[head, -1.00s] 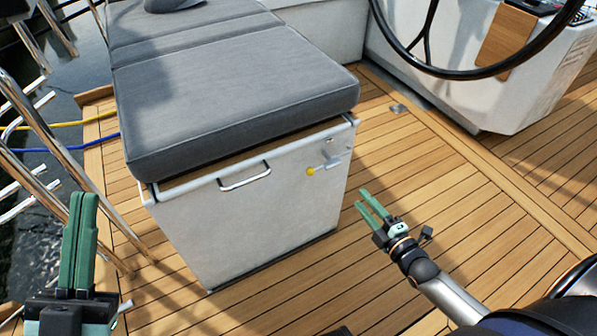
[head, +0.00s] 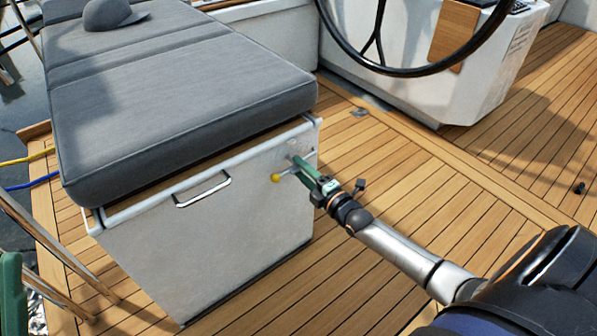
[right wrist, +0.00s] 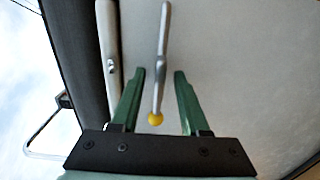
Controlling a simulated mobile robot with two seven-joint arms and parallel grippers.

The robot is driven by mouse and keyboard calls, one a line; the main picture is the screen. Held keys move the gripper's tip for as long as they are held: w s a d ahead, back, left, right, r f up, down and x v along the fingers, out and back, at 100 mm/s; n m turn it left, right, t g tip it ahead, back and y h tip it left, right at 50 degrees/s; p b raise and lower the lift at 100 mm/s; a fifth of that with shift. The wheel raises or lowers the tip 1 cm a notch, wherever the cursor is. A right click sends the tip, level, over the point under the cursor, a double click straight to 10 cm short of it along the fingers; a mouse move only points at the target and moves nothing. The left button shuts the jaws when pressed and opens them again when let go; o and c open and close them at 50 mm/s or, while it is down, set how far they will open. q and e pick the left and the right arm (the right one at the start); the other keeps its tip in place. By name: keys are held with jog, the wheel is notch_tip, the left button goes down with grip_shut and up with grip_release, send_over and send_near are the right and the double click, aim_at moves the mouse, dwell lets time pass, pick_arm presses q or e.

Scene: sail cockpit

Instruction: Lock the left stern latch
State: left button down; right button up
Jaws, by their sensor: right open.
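The latch is a grey metal lever (right wrist: 161,82) with a yellow knob (right wrist: 156,118) at its end, on the upper right of the white locker front. In the head view the yellow knob (head: 275,178) shows left of my right gripper (head: 300,167), whose fingers hide much of the lever. In the right wrist view the open green fingers of this gripper (right wrist: 160,73) stand on either side of the lever, with a gap on both sides. The knob lies between them, near the palm. Only part of my left gripper (head: 12,292) shows at the lower left edge.
The white locker (head: 225,240) has a metal handle (head: 203,190) and a grey cushion (head: 190,85) on top, with a grey cap (head: 112,14). A black steering wheel (head: 400,68) stands behind right. Metal rails are at left.

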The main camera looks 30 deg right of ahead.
jog(key=shift+w, duration=0.65)
jog(key=shift+c, duration=0.2)
grip_shut()
dwell(0.8)
